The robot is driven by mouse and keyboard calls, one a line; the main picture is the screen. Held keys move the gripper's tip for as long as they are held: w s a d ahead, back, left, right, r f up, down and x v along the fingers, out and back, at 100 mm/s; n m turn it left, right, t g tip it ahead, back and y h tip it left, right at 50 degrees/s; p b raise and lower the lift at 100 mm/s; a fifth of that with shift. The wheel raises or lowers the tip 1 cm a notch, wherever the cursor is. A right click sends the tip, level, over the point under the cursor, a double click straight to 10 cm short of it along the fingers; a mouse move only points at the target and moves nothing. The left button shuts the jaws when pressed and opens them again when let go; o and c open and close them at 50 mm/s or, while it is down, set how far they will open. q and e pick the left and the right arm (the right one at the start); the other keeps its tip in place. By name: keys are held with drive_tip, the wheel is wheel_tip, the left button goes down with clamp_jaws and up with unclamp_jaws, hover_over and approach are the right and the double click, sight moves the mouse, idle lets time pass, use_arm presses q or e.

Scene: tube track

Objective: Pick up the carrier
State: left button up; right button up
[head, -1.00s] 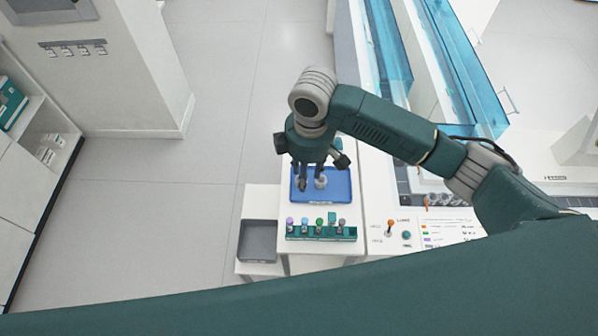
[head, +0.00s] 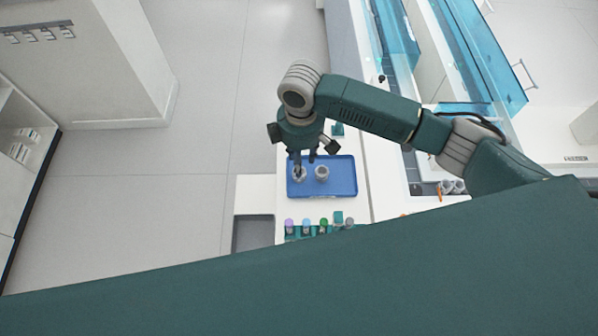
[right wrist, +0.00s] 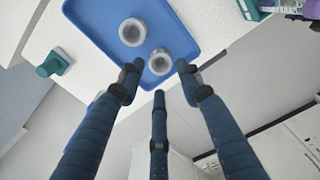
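Two small grey ring-shaped carriers stand on a blue tray (head: 342,187). In the head view the left carrier (head: 299,174) is partly behind my right gripper's fingers, and the right carrier (head: 322,172) shows clear. In the right wrist view one carrier (right wrist: 160,63) lies near the space between the fingertips, and the other carrier (right wrist: 132,31) is farther up and left. My right gripper (head: 304,160) has its three fingers spread and empty; its fingertips also show in the right wrist view (right wrist: 159,75). Whether they touch a carrier I cannot tell. My left gripper is out of view.
A teal rack with several coloured-cap tubes (head: 306,228) stands in front of the tray, partly hidden by my body. A grey bin (head: 252,234) is to its left. A teal block (head: 338,130) sits behind the tray. Machines with blue clear covers (head: 462,62) are at right.

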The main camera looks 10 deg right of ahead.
drive_tip(key=shift+s+f, duration=0.1)
drive_tip(key=shift+f, duration=0.55)
drive_tip(key=f+p, duration=0.1)
drive_tip(key=f, duration=0.3)
drive_tip(key=shift+w+a+f+p, duration=0.1)
drive_tip(key=shift+w+f+p, duration=0.15)
drive_tip(key=shift+p, duration=0.1)
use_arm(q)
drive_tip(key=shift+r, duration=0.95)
use_arm(e)
drive_tip(key=shift+f, duration=0.4)
drive_tip(key=shift+c, duration=0.5)
drive_tip(key=c, duration=0.4)
